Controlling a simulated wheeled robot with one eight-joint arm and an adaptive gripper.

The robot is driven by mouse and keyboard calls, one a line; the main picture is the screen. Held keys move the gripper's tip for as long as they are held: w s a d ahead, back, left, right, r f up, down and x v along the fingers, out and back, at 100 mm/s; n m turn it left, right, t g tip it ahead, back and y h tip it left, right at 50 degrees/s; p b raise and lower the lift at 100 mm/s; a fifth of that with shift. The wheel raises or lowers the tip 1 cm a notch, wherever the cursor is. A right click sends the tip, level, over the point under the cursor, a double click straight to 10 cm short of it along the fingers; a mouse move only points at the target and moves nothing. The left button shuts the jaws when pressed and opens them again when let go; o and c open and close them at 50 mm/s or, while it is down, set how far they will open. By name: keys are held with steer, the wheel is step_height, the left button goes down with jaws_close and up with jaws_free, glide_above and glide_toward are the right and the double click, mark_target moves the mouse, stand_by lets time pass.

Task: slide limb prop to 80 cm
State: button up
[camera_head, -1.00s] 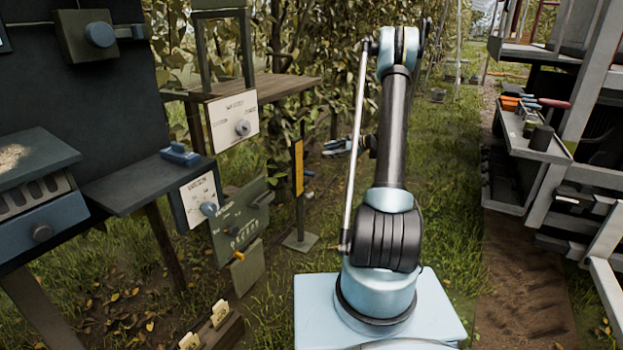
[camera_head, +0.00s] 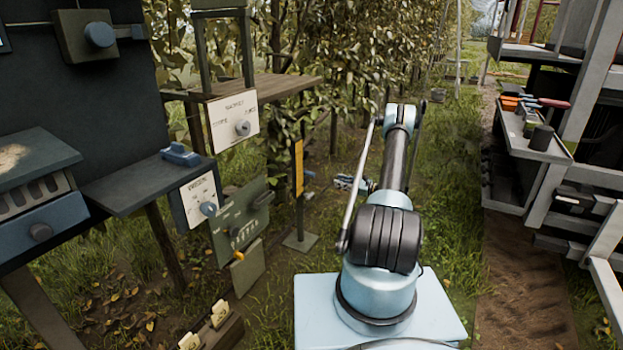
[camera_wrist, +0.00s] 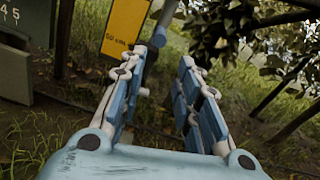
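What looks like the limb prop is a thin dark upright post with a yellow scale plate (camera_head: 298,168) and a flat grey foot (camera_head: 300,241), left of my arm. A small blue-grey handle (camera_head: 309,174) sticks out to the right beside the plate. In the wrist view, the yellow plate (camera_wrist: 124,25) is at the upper left, its lettering too small to read surely. A grey-blue bar (camera_wrist: 165,18) passes just beyond the left fingertip. My gripper (camera_wrist: 172,62) is open and empty, its fingers apart. In the head view, my gripper (camera_head: 347,183) is right of the post, apart from it.
A wooden shelf (camera_head: 285,87) and a white dial panel (camera_head: 233,119) stand left of the post. A green panel (camera_head: 240,222) stands lower left. Leafy branches (camera_wrist: 245,20) hang at the wrist view's upper right. A tool rack (camera_head: 530,135) is at right; grass between is open.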

mark_target(312, 175)
steer(key=x, duration=1.7)
steer(key=shift+w+a, duration=0.1)
steer(key=shift+w, duration=0.1)
jaws_close()
